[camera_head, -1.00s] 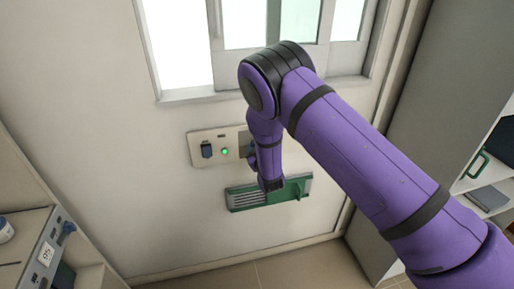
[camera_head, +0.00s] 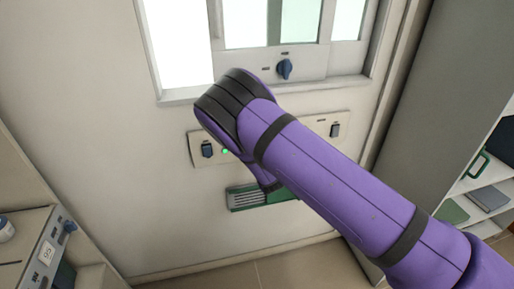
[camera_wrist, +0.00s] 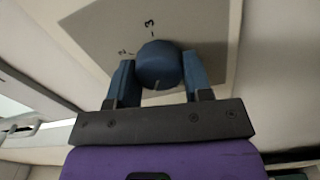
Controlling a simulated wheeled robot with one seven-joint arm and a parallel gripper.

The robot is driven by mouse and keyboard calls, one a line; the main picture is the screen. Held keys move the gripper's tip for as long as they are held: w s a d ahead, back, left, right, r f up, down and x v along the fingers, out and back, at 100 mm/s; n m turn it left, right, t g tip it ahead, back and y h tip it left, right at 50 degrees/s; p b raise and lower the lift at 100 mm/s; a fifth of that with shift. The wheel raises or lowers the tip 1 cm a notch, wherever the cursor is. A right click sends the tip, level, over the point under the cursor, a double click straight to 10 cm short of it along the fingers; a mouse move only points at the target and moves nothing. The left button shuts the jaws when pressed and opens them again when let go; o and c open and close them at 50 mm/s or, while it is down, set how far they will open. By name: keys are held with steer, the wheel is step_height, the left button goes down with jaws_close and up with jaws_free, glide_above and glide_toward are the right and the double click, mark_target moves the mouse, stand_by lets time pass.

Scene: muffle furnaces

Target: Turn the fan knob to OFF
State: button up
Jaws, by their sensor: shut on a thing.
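In the wrist view, a round blue fan knob (camera_wrist: 158,58) stands on a grey plate (camera_wrist: 95,30) printed with "3" and "2". A pale line shows on the knob's near side. My gripper (camera_wrist: 159,72) has its two blue fingers on either side of the knob and is shut on it. Where the knob points relative to OFF I cannot tell; no OFF mark is readable.
The panel's dark left switch (camera_head: 207,150), green light (camera_head: 226,151) and right switch (camera_head: 335,131) show beside my arm. A green vent (camera_head: 247,197) is lower on the wall. An open shelf (camera_head: 475,210) stands at right.

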steer(key=shift+f+n, duration=0.15)
steer(key=shift+n, duration=4.05)
steer(key=o, duration=0.9)
steer(key=shift+s, duration=0.1)
steer(key=v, duration=1)
steer(key=shift+s+d, duration=0.1)
steer(key=shift+s, duration=0.25)
